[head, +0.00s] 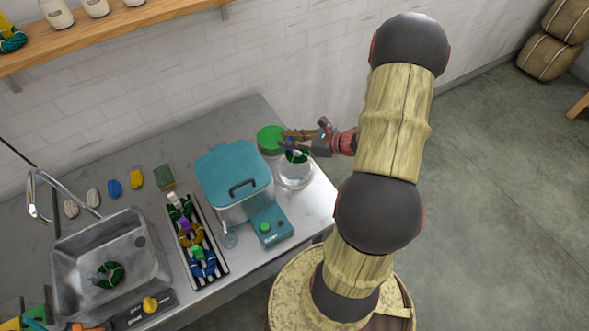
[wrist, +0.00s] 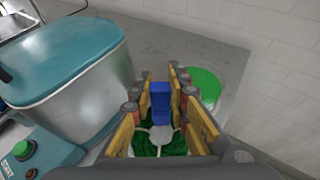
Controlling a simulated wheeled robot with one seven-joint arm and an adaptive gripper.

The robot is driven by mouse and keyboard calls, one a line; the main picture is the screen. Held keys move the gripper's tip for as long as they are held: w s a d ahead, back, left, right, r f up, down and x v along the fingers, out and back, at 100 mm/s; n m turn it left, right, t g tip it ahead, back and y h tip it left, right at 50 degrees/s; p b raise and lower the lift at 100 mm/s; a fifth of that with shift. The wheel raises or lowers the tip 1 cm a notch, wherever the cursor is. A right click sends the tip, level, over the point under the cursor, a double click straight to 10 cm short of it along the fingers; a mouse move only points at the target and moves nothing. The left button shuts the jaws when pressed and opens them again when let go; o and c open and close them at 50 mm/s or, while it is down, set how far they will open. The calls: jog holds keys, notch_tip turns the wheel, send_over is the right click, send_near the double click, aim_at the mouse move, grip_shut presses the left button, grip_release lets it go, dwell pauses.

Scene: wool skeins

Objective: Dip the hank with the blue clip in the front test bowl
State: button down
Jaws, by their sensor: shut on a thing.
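My gripper (head: 286,140) is shut on the blue clip (wrist: 160,103), which stands between the yellow finger pads (wrist: 162,115) in the wrist view. A dark green hank (wrist: 160,143) hangs below the clip. In the head view the hank (head: 297,156) shows at the top of a clear glass bowl (head: 296,178), the nearer of two round vessels at the counter's right end. I cannot tell how deep the hank sits in it. The farther vessel (head: 271,137) has a bright green round top and also shows in the wrist view (wrist: 206,84).
A teal-lidded metal tank (head: 234,174) with a button box (head: 270,227) stands just left of the bowl. Farther left are a rack (head: 196,240) of clipped hanks and a sink (head: 108,262) holding a green hank. A wall runs behind the counter.

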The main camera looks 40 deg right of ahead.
jog(key=shift+r, duration=0.15)
jog(key=shift+r+p, duration=1.2)
jog(key=shift+r, duration=0.2)
